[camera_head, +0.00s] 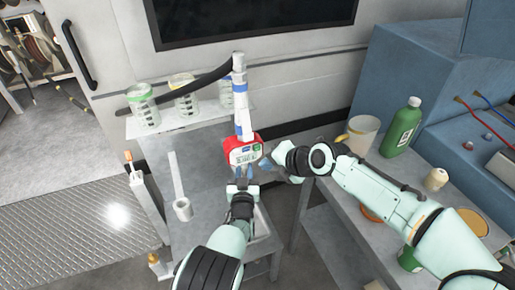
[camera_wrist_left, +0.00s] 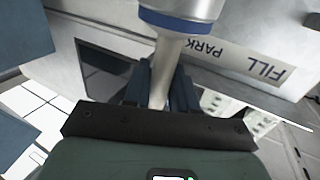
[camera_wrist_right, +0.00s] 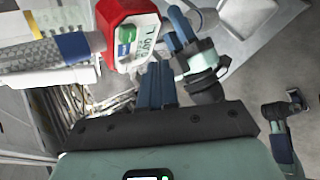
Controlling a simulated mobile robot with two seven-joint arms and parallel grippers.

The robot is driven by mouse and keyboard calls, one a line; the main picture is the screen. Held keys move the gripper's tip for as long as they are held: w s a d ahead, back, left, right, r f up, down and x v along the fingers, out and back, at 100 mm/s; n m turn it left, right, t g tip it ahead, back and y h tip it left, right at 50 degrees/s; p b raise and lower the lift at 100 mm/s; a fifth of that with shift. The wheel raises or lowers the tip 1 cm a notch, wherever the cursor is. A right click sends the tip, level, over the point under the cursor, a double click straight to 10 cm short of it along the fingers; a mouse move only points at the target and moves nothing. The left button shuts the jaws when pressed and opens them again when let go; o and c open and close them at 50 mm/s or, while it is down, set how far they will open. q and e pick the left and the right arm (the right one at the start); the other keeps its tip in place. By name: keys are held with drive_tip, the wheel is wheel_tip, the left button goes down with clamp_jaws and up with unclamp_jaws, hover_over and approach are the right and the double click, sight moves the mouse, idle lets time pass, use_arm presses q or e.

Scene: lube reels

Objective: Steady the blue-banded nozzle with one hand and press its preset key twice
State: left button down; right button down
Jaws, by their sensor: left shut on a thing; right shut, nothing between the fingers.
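The blue-banded nozzle (camera_head: 240,110) stands upright at the middle of the head view, with a red housing (camera_head: 243,152) that carries a display and coloured keys. The housing also shows in the right wrist view (camera_wrist_right: 127,32), with a green key (camera_wrist_right: 123,50) and a blue key. My left gripper (camera_head: 241,177) is shut on the nozzle's narrow lower tube, just below the housing; in the left wrist view the tube (camera_wrist_left: 166,65) passes between the fingers. My right gripper (camera_head: 266,163) is shut and empty, just right of the housing. In its wrist view (camera_wrist_right: 157,75) the fingertips look apart from the keys.
A shelf (camera_head: 170,125) with several clear cups stands left of the nozzle. A plate marked FILL and PARK (camera_wrist_left: 235,65) is beside the tube. The right bench (camera_head: 345,215) bears a mug (camera_head: 361,135) and a green bottle (camera_head: 401,128).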

drive_tip(key=shift+s+d, duration=0.2)
drive_tip(key=shift+s, duration=0.3)
drive_tip(key=shift+s+d, duration=0.15)
drive_tip(key=shift+s, duration=0.35)
use_arm(q)
drive_tip(key=c, duration=0.8)
unclamp_jaws()
